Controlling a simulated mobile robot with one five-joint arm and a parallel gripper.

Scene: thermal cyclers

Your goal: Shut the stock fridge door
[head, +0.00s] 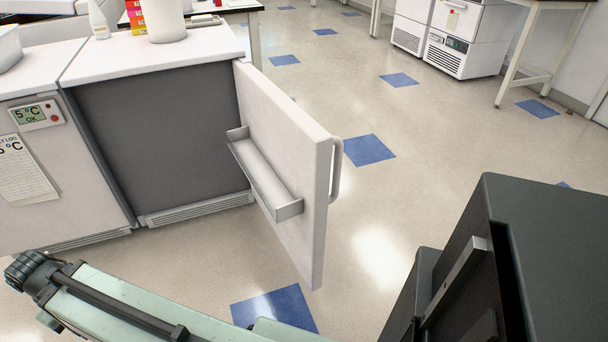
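The stock fridge door (290,135) is white and stands wide open, swung out from the right side of a white fridge cabinet (150,60) with a dark grey front opening. Its inner face, with a door shelf (262,180), faces left. A handle (336,170) shows at its outer right edge. My pale green arm crosses the bottom left of the view, apart from the door. My gripper is not clearly seen; the dark jointed part at the lower left may belong to the arm's wrist.
A second fridge with a 5 °C display (38,115) and a log sheet (22,168) stands at the left. Bottles and coloured boxes sit on top. White machines (450,38) and a bench stand behind.

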